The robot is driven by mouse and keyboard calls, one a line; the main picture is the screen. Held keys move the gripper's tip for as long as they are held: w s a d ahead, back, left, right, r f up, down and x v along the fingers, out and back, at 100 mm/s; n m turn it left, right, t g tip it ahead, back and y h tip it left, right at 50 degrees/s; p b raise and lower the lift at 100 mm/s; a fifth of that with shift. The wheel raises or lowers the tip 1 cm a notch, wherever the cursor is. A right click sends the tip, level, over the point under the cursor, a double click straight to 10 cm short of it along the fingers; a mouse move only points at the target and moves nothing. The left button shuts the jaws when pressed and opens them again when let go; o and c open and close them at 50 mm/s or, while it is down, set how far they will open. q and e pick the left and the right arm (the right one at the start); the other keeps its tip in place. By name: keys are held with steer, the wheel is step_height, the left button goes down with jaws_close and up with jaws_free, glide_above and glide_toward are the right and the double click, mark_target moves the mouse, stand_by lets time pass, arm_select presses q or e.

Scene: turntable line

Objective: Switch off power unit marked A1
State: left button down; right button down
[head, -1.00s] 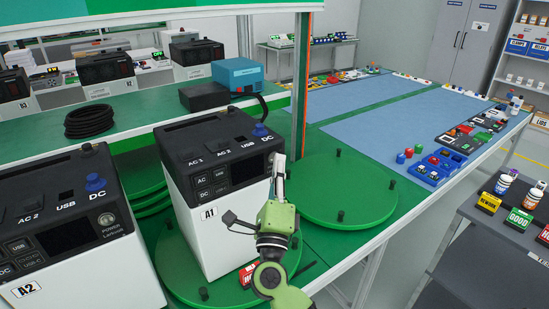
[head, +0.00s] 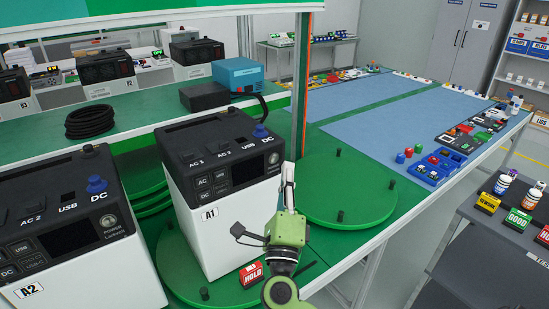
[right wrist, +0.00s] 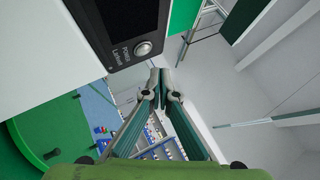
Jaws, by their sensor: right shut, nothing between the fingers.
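The power unit marked A1 (head: 232,215), white with a black top and front panel, stands on a green turntable. Its round silver power button (head: 273,158) is at the panel's right end; the button also shows in the right wrist view (right wrist: 143,48), beside the dark screen (right wrist: 130,15). The screen looks dark in both views. My right gripper (head: 288,166) is shut and empty, just right of the button and apart from it. Its fingertips (right wrist: 161,74) show below and right of the button in the wrist view. My left gripper is not in view.
Unit A2 (head: 70,255) stands close on the left. An empty green turntable (head: 345,190) lies to the right. An orange-edged post (head: 302,95) rises behind.

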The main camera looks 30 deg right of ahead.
steer(key=shift+s+d, duration=0.1)
steer(key=shift+s, duration=1.5)
